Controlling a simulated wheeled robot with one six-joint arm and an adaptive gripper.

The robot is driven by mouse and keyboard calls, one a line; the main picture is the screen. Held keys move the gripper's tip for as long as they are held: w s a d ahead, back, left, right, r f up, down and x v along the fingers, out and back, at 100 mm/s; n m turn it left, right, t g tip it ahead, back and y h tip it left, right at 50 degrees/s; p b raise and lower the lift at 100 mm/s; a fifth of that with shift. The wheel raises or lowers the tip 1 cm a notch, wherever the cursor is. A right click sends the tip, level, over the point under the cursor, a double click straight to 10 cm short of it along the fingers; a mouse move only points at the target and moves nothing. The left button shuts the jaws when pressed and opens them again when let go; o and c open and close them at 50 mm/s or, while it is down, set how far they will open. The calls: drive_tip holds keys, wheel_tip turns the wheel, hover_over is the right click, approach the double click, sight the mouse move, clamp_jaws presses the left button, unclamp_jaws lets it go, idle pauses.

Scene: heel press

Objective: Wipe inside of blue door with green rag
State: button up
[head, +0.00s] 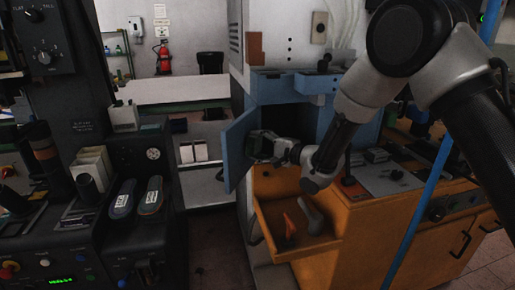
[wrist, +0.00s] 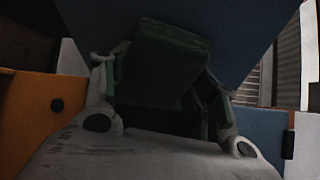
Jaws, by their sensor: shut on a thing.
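The blue door (head: 237,150) stands open on the left of the blue cabinet (head: 300,119). In the wrist view the door (wrist: 245,32) fills the upper middle, right in front of my fingers. My gripper (head: 256,146) is at the inner face of the door. In the wrist view my gripper (wrist: 160,85) is shut on the dark green rag (wrist: 160,62), which looks like a thick folded block. The rag is at the door's surface; shadow hides whether it touches. I cannot make out the rag in the head view.
Below the door, an orange open bin (head: 305,247) holds an orange item (head: 290,227) and a grey item (head: 312,215). A orange workbench (head: 385,240) is on the right. A black machine (head: 130,225) with two shoe-shaped pieces stands left. Floor shows between.

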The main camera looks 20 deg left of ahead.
sight(248, 150)
drive_tip(key=shift+w, duration=0.9)
drive_tip(key=shift+w+d, duration=0.1)
drive_tip(key=shift+w, duration=0.3)
drive_tip(key=shift+c, duration=0.7)
drive_tip(key=shift+s+d, duration=0.15)
drive_tip(key=shift+s, duration=1.8)
drive_tip(key=shift+s+a, duration=0.15)
drive_tip(key=shift+s, duration=1.8)
drive_tip(key=shift+s+a, duration=0.1)
drive_tip(key=shift+s, duration=1.85)
drive_tip(key=shift+s+a, duration=0.15)
drive_tip(key=shift+w+a, duration=0.15)
drive_tip(key=shift+w, duration=1.9)
drive_tip(key=shift+w+d+r, duration=0.1)
drive_tip(key=shift+w, duration=1.9)
drive_tip(key=shift+w+d+r, duration=0.1)
drive_tip(key=shift+w, duration=1.85)
drive_tip(key=shift+s+d+f, duration=0.15)
drive_tip(key=shift+s, duration=1.85)
drive_tip(key=shift+s+a, duration=0.15)
drive_tip(key=shift+s, duration=1.85)
drive_tip(key=shift+s+a, duration=0.1)
drive_tip(key=shift+s, duration=1.9)
drive_tip(key=shift+d, duration=3)
